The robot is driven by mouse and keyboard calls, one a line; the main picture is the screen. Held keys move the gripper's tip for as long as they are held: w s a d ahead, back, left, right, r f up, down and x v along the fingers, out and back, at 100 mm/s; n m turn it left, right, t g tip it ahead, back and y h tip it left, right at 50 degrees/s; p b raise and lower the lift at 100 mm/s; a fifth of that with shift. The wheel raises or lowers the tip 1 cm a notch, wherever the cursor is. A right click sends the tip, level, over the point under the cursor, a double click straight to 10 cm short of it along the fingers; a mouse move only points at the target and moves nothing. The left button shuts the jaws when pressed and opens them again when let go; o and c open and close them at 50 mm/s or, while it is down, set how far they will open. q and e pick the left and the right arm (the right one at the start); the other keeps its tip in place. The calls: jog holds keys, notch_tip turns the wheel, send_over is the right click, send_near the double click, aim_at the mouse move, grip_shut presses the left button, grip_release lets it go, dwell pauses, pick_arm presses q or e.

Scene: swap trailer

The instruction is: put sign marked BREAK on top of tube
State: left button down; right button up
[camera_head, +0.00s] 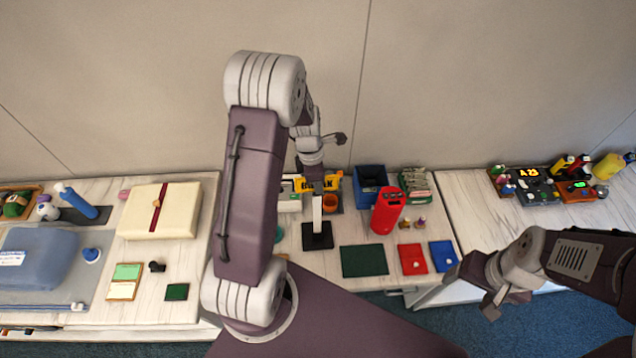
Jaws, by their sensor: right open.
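A yellow sign with black letters (332,182) shows near the back of the middle table; part of its lettering is hidden, so I cannot read the whole word. My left gripper (314,180) points down right at the sign and covers its middle. I cannot tell whether its jaws hold the sign. A white upright post (317,213), possibly the tube, stands on a black square base (317,238) just below the sign in the picture. My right gripper (490,300) is open and empty at the right, by the table's front edge, away from the sign.
A dark green mat (364,261) lies bare in front. A cream box (160,211) and a blue case (38,262) are at left.

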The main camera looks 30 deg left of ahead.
pick_arm(q)
jog(key=shift+f, duration=0.25)
dwell(0.4)
jog(key=c, duration=1)
grip_release()
jog(key=shift+o, duration=0.2)
jog(key=shift+r, duration=0.1)
jog(key=r+p, duration=0.9)
jog(key=shift+s+a, duration=0.2)
jog(key=shift+a, duration=0.1)
jog(key=shift+f, duration=0.1)
